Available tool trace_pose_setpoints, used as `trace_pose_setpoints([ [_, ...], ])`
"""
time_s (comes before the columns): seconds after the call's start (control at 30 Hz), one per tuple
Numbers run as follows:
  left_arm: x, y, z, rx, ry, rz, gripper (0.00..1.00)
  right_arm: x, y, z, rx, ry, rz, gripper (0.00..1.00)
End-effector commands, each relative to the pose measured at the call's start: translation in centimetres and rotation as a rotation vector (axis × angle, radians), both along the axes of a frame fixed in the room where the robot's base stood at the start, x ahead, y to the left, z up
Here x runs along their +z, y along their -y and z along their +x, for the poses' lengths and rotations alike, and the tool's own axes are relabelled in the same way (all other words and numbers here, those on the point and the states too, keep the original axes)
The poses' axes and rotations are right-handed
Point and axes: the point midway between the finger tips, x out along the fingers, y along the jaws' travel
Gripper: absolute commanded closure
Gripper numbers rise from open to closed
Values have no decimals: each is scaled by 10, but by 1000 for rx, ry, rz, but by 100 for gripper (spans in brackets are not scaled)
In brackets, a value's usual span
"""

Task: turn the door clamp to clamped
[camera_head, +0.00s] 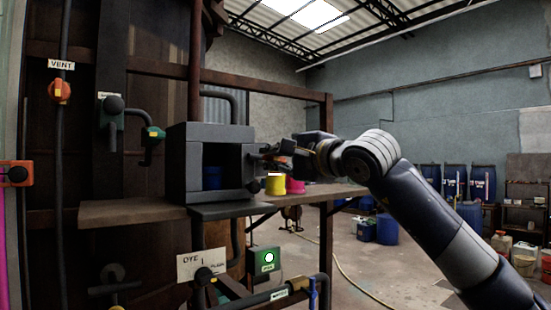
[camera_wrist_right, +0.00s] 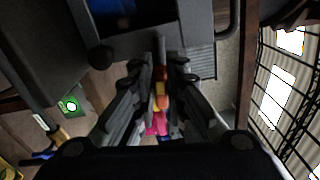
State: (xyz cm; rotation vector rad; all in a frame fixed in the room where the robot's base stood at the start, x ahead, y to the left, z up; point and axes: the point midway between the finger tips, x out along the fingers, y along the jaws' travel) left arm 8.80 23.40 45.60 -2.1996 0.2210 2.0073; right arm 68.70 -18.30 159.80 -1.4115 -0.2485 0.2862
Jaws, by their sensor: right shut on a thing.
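The dark grey box (camera_head: 176,165) stands on a shelf with its front opening uncovered, and a blue thing (camera_head: 212,177) shows inside. The door clamp (camera_wrist_right: 162,52) is a thin grey lever at the box's edge, with red and orange toward its outer part. My right gripper (camera_wrist_right: 163,78) is shut on the door clamp, its fingers on either side of it. In the head view the right gripper (camera_head: 278,150) is at the right side of the box opening and partly hides the clamp; its exact angle is unclear. My left gripper is out of view.
A yellow cup (camera_head: 275,185) and a pink cup (camera_head: 295,186) stand on the wooden shelf (camera_head: 335,191) just below my right gripper. A green control box (camera_head: 263,261) and pipes are below the shelf. Open floor lies to the right, with blue drums (camera_head: 455,181) far back.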

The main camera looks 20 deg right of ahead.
Motion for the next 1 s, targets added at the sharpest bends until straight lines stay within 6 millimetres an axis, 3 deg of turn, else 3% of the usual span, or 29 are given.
trace_pose_setpoints([
  [0.3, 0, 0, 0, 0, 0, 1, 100, -3, -1, -1, 3, 45, -123, 100],
  [0.87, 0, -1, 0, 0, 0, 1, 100, -4, -1, 0, 2, 52, -152, 100],
  [0.9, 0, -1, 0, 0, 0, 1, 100, -4, -1, 0, 2, 52, -152, 83],
  [0.97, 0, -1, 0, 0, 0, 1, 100, -4, -1, 0, 2, 52, -152, 70],
  [1.0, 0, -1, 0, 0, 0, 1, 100, -4, -1, 0, 2, 52, -151, 68],
])
